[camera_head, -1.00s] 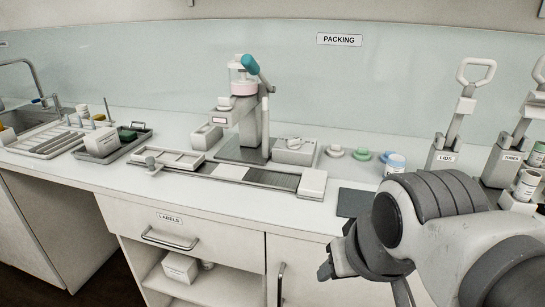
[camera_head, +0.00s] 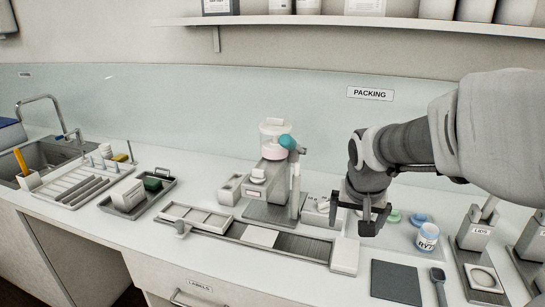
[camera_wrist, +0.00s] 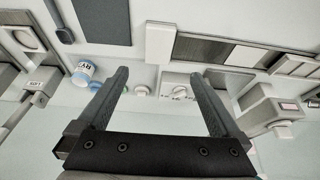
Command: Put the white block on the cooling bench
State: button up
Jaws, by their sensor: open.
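A white block (camera_head: 345,255) sits at the right end of a long, low grey fixture (camera_head: 308,246) with a dark channel, in front of the mill. It also shows in the wrist view (camera_wrist: 160,42). Another white block (camera_head: 128,195) stands in a grey tray at left; I cannot tell which block is meant. No label marks a cooling bench; I cannot tell whether the long fixture is it. My gripper (camera_head: 367,215) is open and empty, pointing down above the counter, behind and right of the end block. In the wrist view its fingers (camera_wrist: 158,78) are apart with nothing between them.
The mill (camera_head: 272,185) stands left of my gripper. A blue-lidded jar (camera_head: 427,238), a dark mat (camera_head: 396,282) and the LIDS dispenser (camera_head: 474,245) are at right. The grey tray (camera_head: 150,205) also holds a green item. A drying rack (camera_head: 85,187) and sink are farther left.

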jog(key=b, duration=0.1)
send_near(346, 252)
jog(key=shift+x, duration=1.25)
jog(key=shift+b+x, duration=0.35)
jog(key=shift+x, duration=2.7)
jog(key=shift+w, duration=0.1)
jog(key=shift+f+b, duration=0.2)
jog(key=shift+b, duration=0.1)
